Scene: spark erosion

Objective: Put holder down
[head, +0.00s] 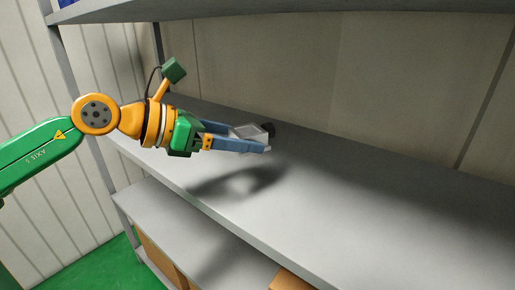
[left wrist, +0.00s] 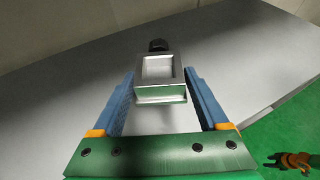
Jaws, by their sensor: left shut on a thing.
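The holder (head: 250,131) is a grey metal block with a square recess and a dark round knob on its far end. It also shows in the left wrist view (left wrist: 160,92), between the blue fingers. My left gripper (head: 258,143) is shut on the holder, with one finger on each side of it. In the head view, the gripper and holder are over the grey middle shelf (head: 340,200), and their shadow falls on the shelf in front of them.
The shelf is bare to the right of the holder. An upper shelf (head: 300,8) runs overhead and a panelled wall (head: 330,70) stands behind. A lower shelf (head: 190,235) lies below, with brown boxes (head: 160,262) under it. An upright post (head: 75,95) stands at the left.

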